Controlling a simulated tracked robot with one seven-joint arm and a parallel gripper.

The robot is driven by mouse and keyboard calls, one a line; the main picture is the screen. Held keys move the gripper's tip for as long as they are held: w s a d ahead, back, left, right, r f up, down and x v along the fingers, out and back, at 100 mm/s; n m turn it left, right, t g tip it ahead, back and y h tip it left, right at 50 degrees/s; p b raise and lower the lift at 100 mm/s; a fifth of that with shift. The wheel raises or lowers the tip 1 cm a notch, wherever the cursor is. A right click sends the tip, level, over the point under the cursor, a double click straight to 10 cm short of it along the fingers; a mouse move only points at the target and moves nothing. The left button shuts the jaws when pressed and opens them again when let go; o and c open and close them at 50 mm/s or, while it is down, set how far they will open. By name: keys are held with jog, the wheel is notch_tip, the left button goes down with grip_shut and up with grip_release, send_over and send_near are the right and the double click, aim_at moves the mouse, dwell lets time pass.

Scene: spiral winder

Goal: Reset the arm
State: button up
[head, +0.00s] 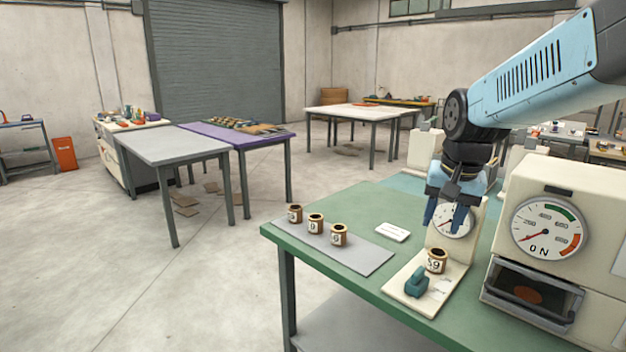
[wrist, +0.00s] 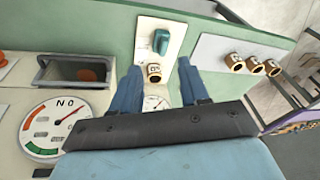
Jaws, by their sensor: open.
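My gripper (head: 443,224) hangs from my blue arm, pointing down over the green table in the head view. Its two blue fingers are apart with nothing between them. In the wrist view my gripper (wrist: 160,68) also shows spread fingers. A brown spool-like jar marked 59 (head: 437,260) stands upright on the cream gauge stand (head: 455,285), below and apart from the fingers. The jar also shows in the wrist view (wrist: 154,73). A teal block (head: 416,282) sits in front of it. The fingers partly cover the stand's dial (head: 453,222).
Three similar jars (head: 316,223) stand in a row on a grey mat (head: 365,256). A white card (head: 393,232) lies behind. A cream machine (head: 570,190) at right has a dial reading near 0 N and a front compartment (head: 530,292) holding a brownish-orange disc. Other tables stand farther back.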

jog(key=s+a+r+n+t, duration=0.1)
jog(key=s+n, duration=0.3)
jog(key=s, duration=0.8)
jog(key=shift+a+r+n+t, duration=0.3)
jog(key=shift+r+t, duration=0.3)
jog(key=shift+t, duration=0.3)
